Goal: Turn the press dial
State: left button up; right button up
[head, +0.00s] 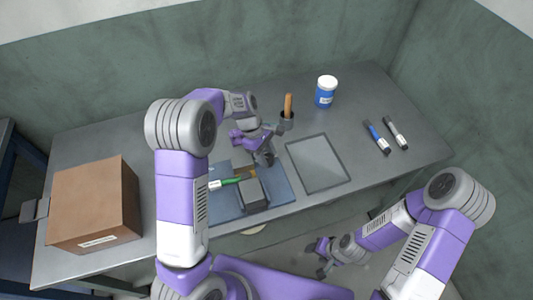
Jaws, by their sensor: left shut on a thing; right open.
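My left gripper (265,155) reaches down over the middle of the table. Its fingers close at a small dark round part behind a dark grey block (254,194), which looks like the press. The part appears to be the press dial, but the fingers and wrist largely hide it. The block sits on a blue mat (281,185), with a bit of yellow at its back edge. A green marker (226,183) lies at its left. My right gripper (318,259) is open and empty, in front of the table's front edge.
A brown box (95,205) stands at the left. A wooden handle (288,104) stands upright in a dark holder near my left gripper. A grey square panel (318,163) lies bare.

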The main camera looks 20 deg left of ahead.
pick_arm(q)
jog(key=shift+r+m+g+p, duration=0.15)
jog(key=shift+m+g+p, duration=0.35)
jog(key=shift+m+p, duration=0.75)
jog(key=shift+w+m+g+y+p, duration=0.15)
jog(key=shift+m+g+y+p, duration=0.3)
jog(key=shift+m+p, duration=0.7)
jog(key=m+p, duration=0.1)
jog(key=m, duration=0.1)
jog(key=shift+d+m+g+y, duration=0.1)
jog(key=shift+m+g+y, duration=0.25)
jog(key=shift+m, duration=0.05)
jog(key=shift+w+m+y+p, duration=0.1)
jog(key=shift+m+y+p, duration=0.5)
jog(key=shift+m, duration=0.9)
jog(key=shift+f, duration=0.2)
jog(key=o, duration=1)
jog(key=shift+o, duration=0.2)
jog(key=shift+d, duration=0.1)
